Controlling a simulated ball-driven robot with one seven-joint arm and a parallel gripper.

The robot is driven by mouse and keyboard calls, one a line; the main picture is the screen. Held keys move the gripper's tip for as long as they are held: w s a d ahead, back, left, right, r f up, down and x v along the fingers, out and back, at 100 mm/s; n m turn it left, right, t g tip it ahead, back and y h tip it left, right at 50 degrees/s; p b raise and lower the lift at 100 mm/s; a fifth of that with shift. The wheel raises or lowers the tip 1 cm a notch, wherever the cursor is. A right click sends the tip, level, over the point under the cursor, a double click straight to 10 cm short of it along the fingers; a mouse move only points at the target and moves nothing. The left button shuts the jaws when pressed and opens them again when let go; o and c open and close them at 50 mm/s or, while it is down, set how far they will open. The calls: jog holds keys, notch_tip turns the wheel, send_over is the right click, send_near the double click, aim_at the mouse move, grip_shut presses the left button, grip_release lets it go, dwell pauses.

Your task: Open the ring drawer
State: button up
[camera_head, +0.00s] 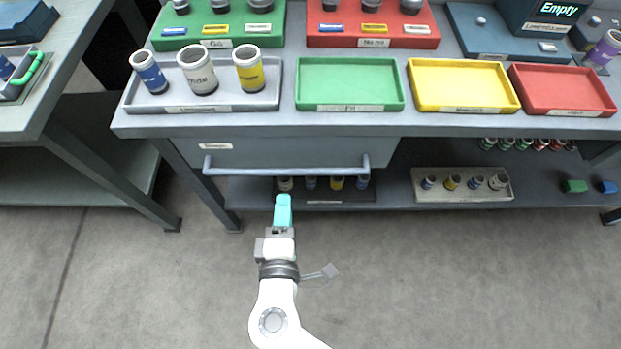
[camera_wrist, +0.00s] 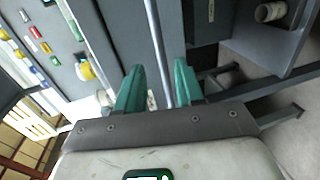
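The ring drawer (camera_head: 300,152) is a grey front under the table's edge, with a small label at its left; it looks closed. Its long grey handle bar (camera_head: 310,171) runs across the front, level. My gripper (camera_head: 283,202) has teal fingers and is just in front of and below the bar, left of its middle. In the wrist view my gripper (camera_wrist: 158,88) is open, and the handle bar (camera_wrist: 158,45) runs lengthwise in the gap between the fingers. I cannot tell whether the bar is inside the grip or beyond it; no contact shows.
Grey, green, yellow and red trays (camera_head: 350,83) line the tabletop above; the grey one (camera_head: 273,98) holds three cups. A lower shelf (camera_head: 392,190) carries small cups behind my gripper and a beige tray (camera_head: 462,197). Another table (camera_head: 30,110) stands left. Floor in front is clear.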

aim_at(286, 171)
jog(key=x, duration=1)
jog(key=shift+w, duration=0.3)
jog(key=shift+c, duration=0.2)
grip_shut()
